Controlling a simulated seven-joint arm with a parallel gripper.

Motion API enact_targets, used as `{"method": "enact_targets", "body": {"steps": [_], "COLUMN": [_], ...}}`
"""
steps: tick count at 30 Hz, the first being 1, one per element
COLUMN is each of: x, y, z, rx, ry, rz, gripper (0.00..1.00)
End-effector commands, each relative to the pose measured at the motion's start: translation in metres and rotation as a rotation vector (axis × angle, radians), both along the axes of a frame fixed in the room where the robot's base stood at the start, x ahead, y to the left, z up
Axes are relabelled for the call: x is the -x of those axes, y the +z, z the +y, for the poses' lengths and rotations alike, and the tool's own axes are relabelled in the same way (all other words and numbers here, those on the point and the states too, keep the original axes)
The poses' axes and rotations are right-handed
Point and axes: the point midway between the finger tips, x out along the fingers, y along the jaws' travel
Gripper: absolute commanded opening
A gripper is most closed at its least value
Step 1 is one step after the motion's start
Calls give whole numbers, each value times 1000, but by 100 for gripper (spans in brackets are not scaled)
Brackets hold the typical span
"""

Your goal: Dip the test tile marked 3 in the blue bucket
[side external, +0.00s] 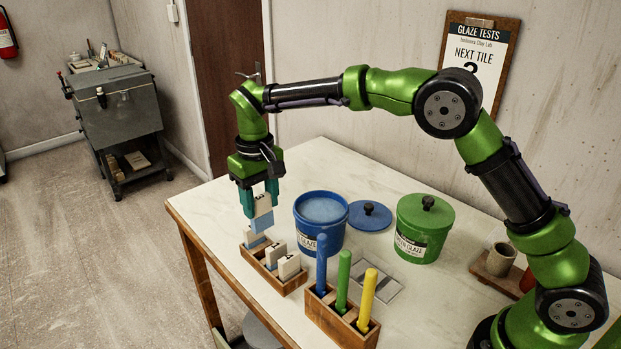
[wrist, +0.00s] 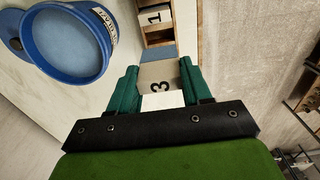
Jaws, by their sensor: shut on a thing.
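My gripper (side external: 261,190) is shut on a pale tile (side external: 263,202), and the wrist view shows the black 3 on this tile (wrist: 160,80). Its lower part is blue. The tile hangs upright above the left end of the wooden tile rack (side external: 262,272), to the left of the blue bucket (side external: 321,240). The bucket is open and holds light blue glaze; it also shows in the wrist view (wrist: 67,75). The rack holds several tiles, and the wrist view shows one marked 1 (wrist: 154,17).
The blue lid (side external: 370,217) lies flat behind the bucket. A lidded green bucket (side external: 424,232) stands to the right. A wooden holder (side external: 341,321) with blue, green and yellow handles stands in front, beside a grey divided tray (side external: 377,287). A cup (side external: 500,259) stands at far right.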

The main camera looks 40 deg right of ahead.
Motion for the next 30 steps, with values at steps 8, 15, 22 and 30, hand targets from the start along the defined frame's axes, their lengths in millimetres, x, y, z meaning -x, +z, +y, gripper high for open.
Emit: {"method": "enact_targets", "body": {"steps": [8,15,22,30], "x": [-6,11,32,31], "y": [18,48,50,34], "z": [-37,-113,-139,-138], "rx": [-5,-6,-1,0], "ry": [-75,-326,-513,-527], "rz": [-25,-32,0,3], "gripper": [16,16,16,16]}}
